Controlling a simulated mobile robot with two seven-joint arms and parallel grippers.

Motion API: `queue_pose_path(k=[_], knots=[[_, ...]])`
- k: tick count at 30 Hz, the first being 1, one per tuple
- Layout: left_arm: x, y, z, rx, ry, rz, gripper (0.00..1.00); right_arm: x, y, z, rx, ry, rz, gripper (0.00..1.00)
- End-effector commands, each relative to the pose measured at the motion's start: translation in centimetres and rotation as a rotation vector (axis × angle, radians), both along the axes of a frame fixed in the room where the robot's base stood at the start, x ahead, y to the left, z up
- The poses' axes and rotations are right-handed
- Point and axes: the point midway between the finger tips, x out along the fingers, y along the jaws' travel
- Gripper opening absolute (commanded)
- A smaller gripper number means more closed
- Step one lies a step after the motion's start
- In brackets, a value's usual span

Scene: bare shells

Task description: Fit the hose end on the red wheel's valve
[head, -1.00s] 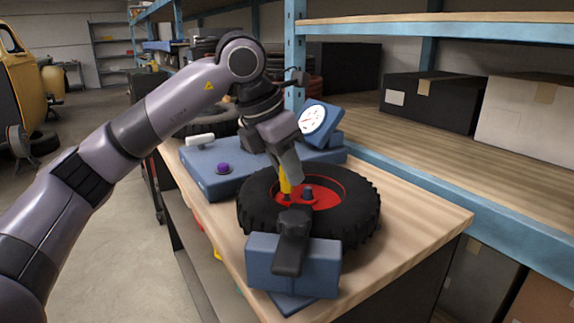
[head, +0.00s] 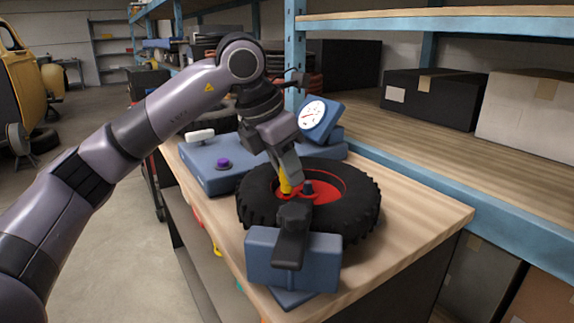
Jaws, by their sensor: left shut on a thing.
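The red wheel (head: 325,208) lies flat on the bench, its red hub inside a black knobbly tyre (head: 355,222). My left gripper (head: 287,178) points down over the near left part of the hub and is shut on a yellow hose end (head: 286,187). The hose end's lower tip is at the hub; the valve is hidden, so I cannot tell whether the hose end is around it or beside it. A dark post (head: 307,188) stands at the hub's middle. My right gripper is not in view.
A blue clamp block with a black lever (head: 290,248) stands against the tyre's near side. Behind the wheel are a blue unit with a purple knob (head: 223,163) and a white-faced gauge (head: 313,114). The bench top (head: 420,215) is clear at the right.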

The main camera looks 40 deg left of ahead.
Motion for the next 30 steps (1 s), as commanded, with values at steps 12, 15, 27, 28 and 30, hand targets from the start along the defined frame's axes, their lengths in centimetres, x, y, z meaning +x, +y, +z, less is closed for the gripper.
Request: queue_pose_path(k=[12, 15, 27, 28, 30], knots=[[0.00, 0.01, 0.00, 0.000, -0.001, 0.000, 0.54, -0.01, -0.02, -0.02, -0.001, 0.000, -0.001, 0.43], [0.00, 0.01, 0.00, 0.000, -0.001, 0.000, 0.54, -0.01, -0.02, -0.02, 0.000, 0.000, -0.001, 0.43], [-0.01, 0.00, -0.04, 0.000, 0.000, 0.000, 0.86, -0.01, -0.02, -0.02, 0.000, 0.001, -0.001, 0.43], [-0.01, 0.00, -0.04, 0.000, 0.000, 0.000, 0.86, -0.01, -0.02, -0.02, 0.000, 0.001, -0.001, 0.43], [-0.01, 0.00, -0.03, 0.000, 0.000, 0.000, 0.86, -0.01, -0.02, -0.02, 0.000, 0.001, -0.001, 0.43]])
